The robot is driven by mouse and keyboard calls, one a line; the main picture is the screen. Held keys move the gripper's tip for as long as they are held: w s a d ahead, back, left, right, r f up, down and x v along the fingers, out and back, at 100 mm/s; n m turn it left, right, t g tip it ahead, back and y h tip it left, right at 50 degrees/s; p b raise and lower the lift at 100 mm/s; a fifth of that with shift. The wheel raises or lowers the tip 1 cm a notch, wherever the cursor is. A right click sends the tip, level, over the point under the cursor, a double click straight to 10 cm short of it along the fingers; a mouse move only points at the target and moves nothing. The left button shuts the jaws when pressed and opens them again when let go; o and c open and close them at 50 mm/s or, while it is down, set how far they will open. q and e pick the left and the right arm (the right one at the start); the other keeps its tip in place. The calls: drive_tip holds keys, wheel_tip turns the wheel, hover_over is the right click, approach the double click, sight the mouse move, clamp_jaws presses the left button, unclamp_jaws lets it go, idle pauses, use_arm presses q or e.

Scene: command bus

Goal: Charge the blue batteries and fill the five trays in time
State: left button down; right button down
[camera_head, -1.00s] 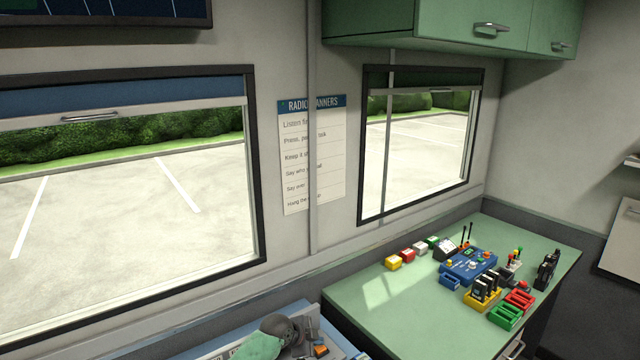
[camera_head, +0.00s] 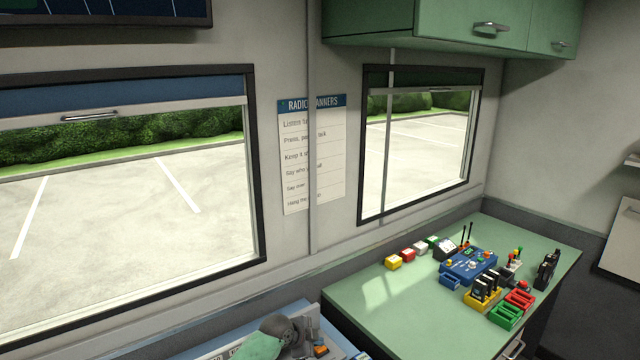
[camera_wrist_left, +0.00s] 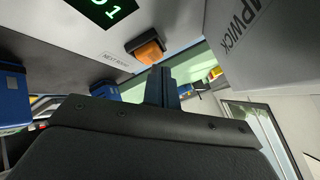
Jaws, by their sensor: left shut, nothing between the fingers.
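My left gripper (camera_head: 304,344) is low in the head view, over the grey console at the bottom edge. Its fingers (camera_wrist_left: 163,88) are shut and empty in the left wrist view, near an orange button (camera_wrist_left: 148,48). Whether they touch it I cannot tell. On the green bench stands a blue unit (camera_head: 468,264) with a small green display. I cannot make out blue batteries. My right gripper is out of view.
The bench's left part (camera_head: 385,315) is clear. A green cabinet (camera_head: 460,28) hangs above. A green digit display (camera_wrist_left: 108,10) shows in the wrist view.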

use_arm(q)
drive_tip(key=shift+f, duration=0.25)
idle(0.3)
drive_tip(key=shift+f, duration=0.2)
idle(0.4)
drive_tip(key=shift+r, duration=0.65)
